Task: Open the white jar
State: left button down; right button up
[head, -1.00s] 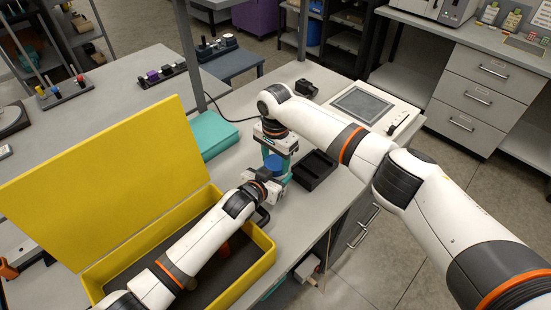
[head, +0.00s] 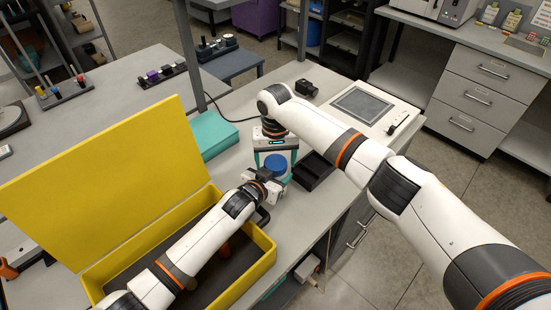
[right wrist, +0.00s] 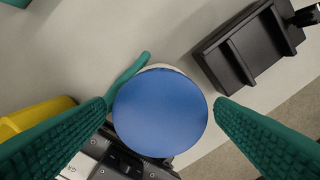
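The white jar (right wrist: 161,67) stands upright on the grey bench, mostly hidden under its round blue lid (right wrist: 160,112). The lid also shows in the head view (head: 275,165). My right gripper (head: 275,174) points down over the jar. Its teal fingers stand open on either side of the lid, with a clear gap at the right in the right wrist view. My left gripper (head: 272,188) reaches the jar low from the front left. One of its teal fingers curves along the jar's side, and it appears shut on the jar body. Its other finger is hidden under the lid.
An open yellow case (head: 262,262) lies under my left arm. A black divided tray (head: 315,172) stands just right of the jar. A teal box (head: 213,133) lies behind left, and a flat panel device (head: 362,104) behind right.

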jog(key=shift+r, duration=0.1)
jog(key=shift+r, duration=2.2)
jog(key=shift+c, duration=0.4)
jog(key=m, duration=0.1)
jog(key=r+m, duration=0.1)
jog(key=m, duration=0.1)
jog(key=r+m, duration=0.1)
jog(key=m, duration=0.3)
jog(key=r+m, duration=0.1)
jog(key=m, duration=0.1)
jog(key=shift+r+m, duration=0.15)
jog(key=shift+m, duration=0.25)
jog(key=shift+f, duration=0.2)
notch_tip(320, 180, down, 8)
jog(key=shift+r, duration=0.25)
jog(key=shift+c, duration=0.2)
